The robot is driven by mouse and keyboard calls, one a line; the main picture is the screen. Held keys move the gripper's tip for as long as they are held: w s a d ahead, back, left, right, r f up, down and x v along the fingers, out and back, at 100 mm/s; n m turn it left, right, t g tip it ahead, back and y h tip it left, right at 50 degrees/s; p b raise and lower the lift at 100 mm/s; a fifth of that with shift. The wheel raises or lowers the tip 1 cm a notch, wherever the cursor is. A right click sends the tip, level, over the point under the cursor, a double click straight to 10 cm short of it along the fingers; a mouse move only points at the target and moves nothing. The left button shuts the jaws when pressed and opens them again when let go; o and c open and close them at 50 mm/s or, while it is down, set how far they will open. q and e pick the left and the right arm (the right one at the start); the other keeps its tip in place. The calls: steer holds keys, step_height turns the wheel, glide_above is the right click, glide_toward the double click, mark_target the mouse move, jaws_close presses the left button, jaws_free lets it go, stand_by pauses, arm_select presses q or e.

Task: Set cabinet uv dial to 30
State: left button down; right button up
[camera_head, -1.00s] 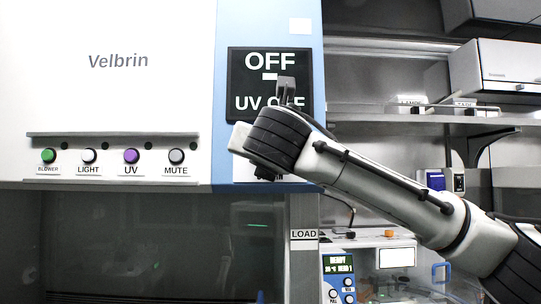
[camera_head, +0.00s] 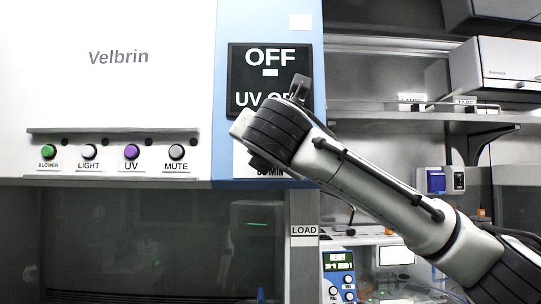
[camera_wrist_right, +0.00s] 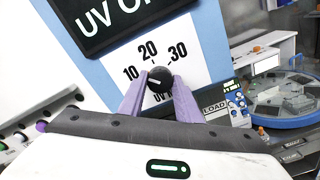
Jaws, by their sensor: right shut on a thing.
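The UV dial (camera_wrist_right: 160,77) is a round black knob with a short white mark, on a white panel printed 10, 20 and 30 (camera_wrist_right: 150,50). The mark appears to point towards the 10 side, but it is small. My right gripper (camera_wrist_right: 158,82) has its two purple fingers closed on either side of the dial. In the head view my right wrist hides the dial and most of its scale. The cabinet (camera_head: 120,95) display (camera_head: 270,58) reads OFF, with a partly covered UV line below. My left gripper is not in view.
Green, white, purple and grey buttons (camera_head: 131,152) line the cabinet front left of my wrist. A shelf (camera_head: 400,115) and a device with a small screen (camera_head: 340,262) stand to the right. The dark sash (camera_head: 150,240) lies below.

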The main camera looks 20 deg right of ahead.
steer(key=shift+m+b, duration=1.75)
steer(key=shift+m, duration=8.65)
steer(key=o, duration=1.1)
steer(key=shift+c, duration=0.2)
steer(key=shift+s, duration=0.1)
